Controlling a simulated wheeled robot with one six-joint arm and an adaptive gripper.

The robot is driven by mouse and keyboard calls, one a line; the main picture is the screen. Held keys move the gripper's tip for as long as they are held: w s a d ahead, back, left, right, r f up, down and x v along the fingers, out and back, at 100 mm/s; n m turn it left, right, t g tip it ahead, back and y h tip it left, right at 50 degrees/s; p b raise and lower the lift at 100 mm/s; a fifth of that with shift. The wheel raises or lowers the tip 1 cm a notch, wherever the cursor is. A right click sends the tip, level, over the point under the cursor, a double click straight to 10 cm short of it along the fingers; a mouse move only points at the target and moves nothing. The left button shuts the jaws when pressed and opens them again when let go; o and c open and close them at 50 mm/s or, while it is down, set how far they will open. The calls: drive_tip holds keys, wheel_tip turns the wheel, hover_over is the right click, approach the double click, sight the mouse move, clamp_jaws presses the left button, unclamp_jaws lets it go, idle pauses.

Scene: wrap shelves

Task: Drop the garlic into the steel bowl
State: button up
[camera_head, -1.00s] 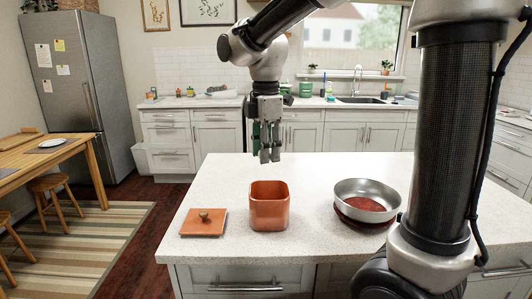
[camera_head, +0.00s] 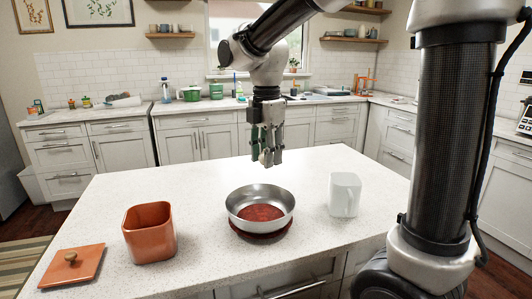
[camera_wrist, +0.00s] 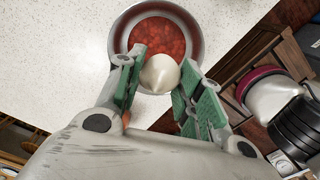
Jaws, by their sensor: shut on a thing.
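My gripper (camera_head: 267,157) points down and is shut on the garlic (camera_wrist: 160,74), a pale whitish bulb between the green finger pads in the wrist view. In the head view the garlic is mostly hidden by the fingers. The steel bowl (camera_head: 250,193) stands on the counter below the gripper, with something red inside. In the wrist view, the bowl (camera_wrist: 119,38) is beyond the fingertips, and the garlic overlaps the near part of it. The gripper is apart from the bowl, at a height above its rim.
An orange square canister (camera_head: 150,240), open on top, stands left of the bowl, with its orange lid (camera_head: 75,266) further left.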

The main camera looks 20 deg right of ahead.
drive_tip(key=shift+a+f, duration=0.1)
drive_tip(key=shift+f, duration=2.9)
drive_tip(key=o, duration=1)
drive_tip(key=shift+o, duration=0.2)
wheel_tip(320, 180, up, 12)
drive_tip(key=shift+r, duration=0.1)
